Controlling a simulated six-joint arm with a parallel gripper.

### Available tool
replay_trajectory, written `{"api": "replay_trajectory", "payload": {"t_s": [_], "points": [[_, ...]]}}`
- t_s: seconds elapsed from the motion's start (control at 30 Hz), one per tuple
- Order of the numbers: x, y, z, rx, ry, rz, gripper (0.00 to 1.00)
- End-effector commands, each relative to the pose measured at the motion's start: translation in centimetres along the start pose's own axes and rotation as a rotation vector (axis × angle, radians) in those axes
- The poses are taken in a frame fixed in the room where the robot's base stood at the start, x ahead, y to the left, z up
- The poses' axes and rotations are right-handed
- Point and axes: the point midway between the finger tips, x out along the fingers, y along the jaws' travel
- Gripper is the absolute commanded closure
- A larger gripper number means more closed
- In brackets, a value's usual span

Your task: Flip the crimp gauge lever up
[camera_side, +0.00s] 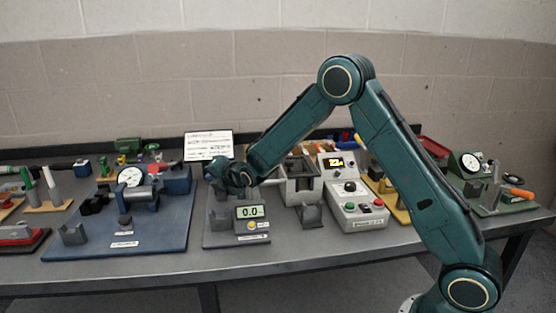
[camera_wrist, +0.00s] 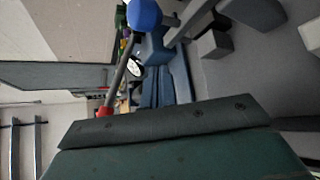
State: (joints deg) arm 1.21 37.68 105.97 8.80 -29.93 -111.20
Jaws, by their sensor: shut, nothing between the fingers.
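My gripper (camera_side: 226,178) is shut and empty, low over the grey unit with a "0.0" display (camera_side: 250,212) in the side view. That unit looks like the crimp gauge, but its label is too small to read. In the wrist view a blue ball knob (camera_wrist: 145,14) sits at the top, close to a thin rod (camera_wrist: 120,75) with a red part at its lower end. This looks like the gauge lever, though I cannot tell for sure. A dark part of my gripper fills the lower wrist view. My gripper hides the rear of the unit in the side view.
A blue base (camera_side: 125,232) with a dial gauge (camera_side: 131,177) stands to the left. A control box (camera_side: 352,200) with a lit display and a grey open-topped box (camera_side: 299,183) stand to the right. A white card (camera_side: 208,145) stands behind. The table's front edge is clear.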

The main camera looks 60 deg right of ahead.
Motion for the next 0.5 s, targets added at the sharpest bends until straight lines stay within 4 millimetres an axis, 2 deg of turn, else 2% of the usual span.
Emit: {"api": "replay_trajectory", "payload": {"t_s": [0.07,0.3,0.5], "points": [[0.8,-0.1,0.0,0.0,-0.001,0.0,1.0],[-0.3,-0.1,2.6,0.001,-0.003,-0.001,1.0],[-0.7,0.0,3.7,0.0,-0.002,-0.001,1.0]]}}
